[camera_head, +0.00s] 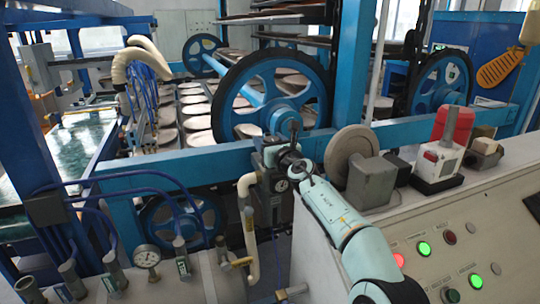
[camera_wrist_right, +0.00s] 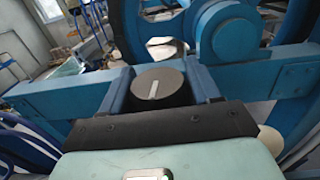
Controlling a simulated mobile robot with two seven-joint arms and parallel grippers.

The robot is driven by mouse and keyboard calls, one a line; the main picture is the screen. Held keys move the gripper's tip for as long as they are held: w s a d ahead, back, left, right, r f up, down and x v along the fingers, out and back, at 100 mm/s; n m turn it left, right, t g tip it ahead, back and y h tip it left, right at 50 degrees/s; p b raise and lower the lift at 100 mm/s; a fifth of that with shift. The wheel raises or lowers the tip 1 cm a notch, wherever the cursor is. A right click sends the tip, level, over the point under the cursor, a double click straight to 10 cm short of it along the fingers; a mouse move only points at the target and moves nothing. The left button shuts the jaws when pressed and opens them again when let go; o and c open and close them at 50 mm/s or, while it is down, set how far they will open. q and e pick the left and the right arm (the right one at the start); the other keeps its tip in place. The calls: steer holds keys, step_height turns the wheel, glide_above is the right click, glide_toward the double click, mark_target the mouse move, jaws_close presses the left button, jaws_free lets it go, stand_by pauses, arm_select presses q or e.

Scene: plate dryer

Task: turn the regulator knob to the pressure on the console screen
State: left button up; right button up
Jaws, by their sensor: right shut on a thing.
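The regulator (camera_head: 266,205) is a dark upright body with a small round white gauge (camera_head: 281,185), beside a cream pipe. The gauge reading is too small to tell. My right gripper (camera_head: 284,153) is at the top of the regulator and hides most of the knob in the head view. In the right wrist view, the knob (camera_wrist_right: 172,76) is a grey disc with a white line across it. The right gripper's fingers (camera_wrist_right: 160,90) are shut on it, one on each side. A dark screen (camera_head: 534,206) is cut off at the console's right edge; no number is readable. My left gripper is out of view.
The sloping console (camera_head: 465,228) has lit green and red buttons. A red and white device (camera_head: 440,160) and a grey block with a round disc (camera_head: 350,150) stand on its top. A blue frame and large wheel (camera_head: 275,90) are behind.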

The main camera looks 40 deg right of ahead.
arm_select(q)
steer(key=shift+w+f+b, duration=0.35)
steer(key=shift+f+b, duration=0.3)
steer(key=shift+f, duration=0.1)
arm_select(e)
steer(key=shift+a+n+y, duration=0.1)
steer(key=shift+n+y, duration=0.5)
steer(key=shift+y, duration=0.3)
steer(key=o, duration=1)
steer(key=shift+c, duration=0.2)
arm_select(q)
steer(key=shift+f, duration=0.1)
arm_select(e)
steer(key=shift+s+b, duration=0.35)
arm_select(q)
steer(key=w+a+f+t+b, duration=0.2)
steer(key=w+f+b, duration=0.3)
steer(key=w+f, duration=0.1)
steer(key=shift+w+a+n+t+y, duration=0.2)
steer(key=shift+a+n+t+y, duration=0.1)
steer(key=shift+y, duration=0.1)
arm_select(e)
steer(key=s+a, duration=0.2)
steer(key=s, duration=1)
steer(key=shift+s, duration=0.25)
